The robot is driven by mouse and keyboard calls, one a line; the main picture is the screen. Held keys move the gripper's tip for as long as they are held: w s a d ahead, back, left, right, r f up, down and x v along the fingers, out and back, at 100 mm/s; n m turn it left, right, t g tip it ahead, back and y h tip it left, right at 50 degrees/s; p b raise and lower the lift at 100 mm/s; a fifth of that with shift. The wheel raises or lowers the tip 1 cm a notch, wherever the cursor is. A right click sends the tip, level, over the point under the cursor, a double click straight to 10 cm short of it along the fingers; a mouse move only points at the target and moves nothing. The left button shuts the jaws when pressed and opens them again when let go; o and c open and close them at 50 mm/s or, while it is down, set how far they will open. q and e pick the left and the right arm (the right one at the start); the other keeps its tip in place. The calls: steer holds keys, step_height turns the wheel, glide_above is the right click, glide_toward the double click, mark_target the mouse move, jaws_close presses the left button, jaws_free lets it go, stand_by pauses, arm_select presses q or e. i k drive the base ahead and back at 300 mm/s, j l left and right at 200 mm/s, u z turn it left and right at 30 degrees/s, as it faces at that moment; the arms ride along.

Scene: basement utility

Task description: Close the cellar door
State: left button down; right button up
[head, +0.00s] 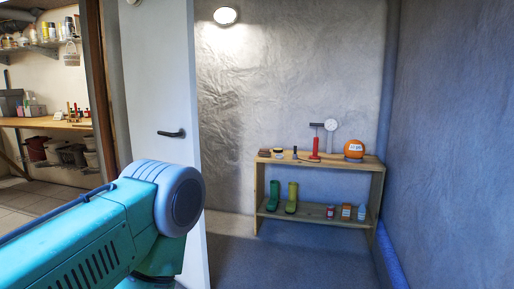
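The cellar door (157,84) is a white panel standing open at the left of centre, with a dark lever handle (171,133) near its right edge. To its right I see into a room with a grey, crinkled wall. My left arm, teal with a grey-blue round joint, comes in from the lower left and covers the lower part of the door. Its gripper is hidden or out of frame. I cannot tell whether the arm touches the door. My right arm and gripper do not show.
A blue-grey wall (455,130) closes the right side. Left, another room has a workbench (45,122). The floor (290,255) before the shelf is clear.

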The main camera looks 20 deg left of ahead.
mark_target(150, 44)
steer(key=i+u, duration=0.15)
steer(key=i, duration=0.3)
steer(key=i+l+u, duration=0.2)
steer(key=i, duration=0.2)
steer(key=i+l+u, duration=0.15)
steer(key=i, duration=0.3)
steer(key=i+l+u, duration=0.15)
steer(key=i, duration=0.25)
